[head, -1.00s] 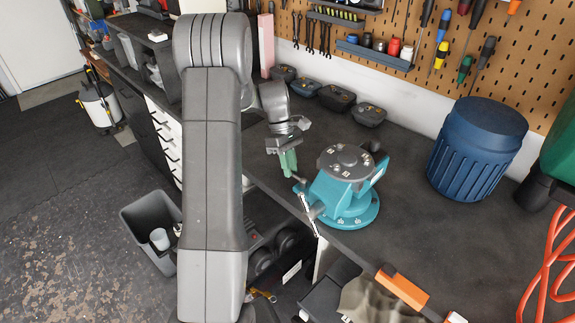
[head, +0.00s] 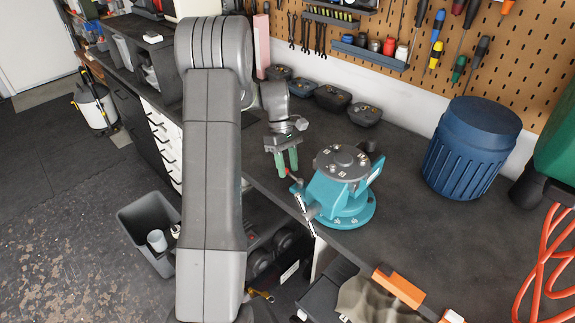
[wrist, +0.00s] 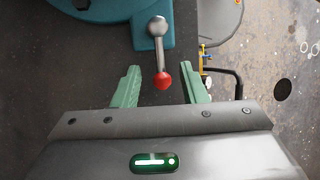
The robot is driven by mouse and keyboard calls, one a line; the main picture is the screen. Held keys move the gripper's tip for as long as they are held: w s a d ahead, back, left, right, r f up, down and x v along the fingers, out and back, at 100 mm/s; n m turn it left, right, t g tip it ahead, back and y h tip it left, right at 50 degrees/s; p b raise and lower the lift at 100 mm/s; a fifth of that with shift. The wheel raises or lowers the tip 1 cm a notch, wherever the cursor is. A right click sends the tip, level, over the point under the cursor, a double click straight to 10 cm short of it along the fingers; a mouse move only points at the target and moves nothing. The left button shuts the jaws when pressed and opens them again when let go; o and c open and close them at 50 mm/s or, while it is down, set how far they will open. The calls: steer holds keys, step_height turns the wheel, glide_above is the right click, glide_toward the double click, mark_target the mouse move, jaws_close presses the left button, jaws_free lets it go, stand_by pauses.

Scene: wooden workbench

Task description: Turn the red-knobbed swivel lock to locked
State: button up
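The swivel lock is on a teal vise (head: 338,204) with a grey round top, standing on the dark bench. Its grey lever (wrist: 158,48) points from the teal body towards my gripper in the wrist view and ends in a red knob (wrist: 162,80). The knob also shows small in the head view (head: 289,172), by the fingertips. My gripper (wrist: 162,78) is open, with green fingers apart. In the wrist view the knob lies between the fingers, with a gap on each side. Whether it is at fingertip depth I cannot tell.
A blue ribbed bin (head: 469,150) stands right of the vise. Small black containers (head: 333,98) line the back wall under the pegboard. The vise's long handle (head: 305,213) hangs at the bench's front edge. Bench between vise and bin is clear.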

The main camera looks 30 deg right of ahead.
steer(key=a+b+v, duration=0.1)
steer(key=b+v, duration=0.1)
steer(key=v, duration=1.1)
steer(key=shift+w+d+r, duration=0.15)
steer(key=shift+d+r, duration=0.2)
steer(key=shift+d, duration=0.1)
steer(key=p+x, duration=0.2)
steer(key=x, duration=1.2)
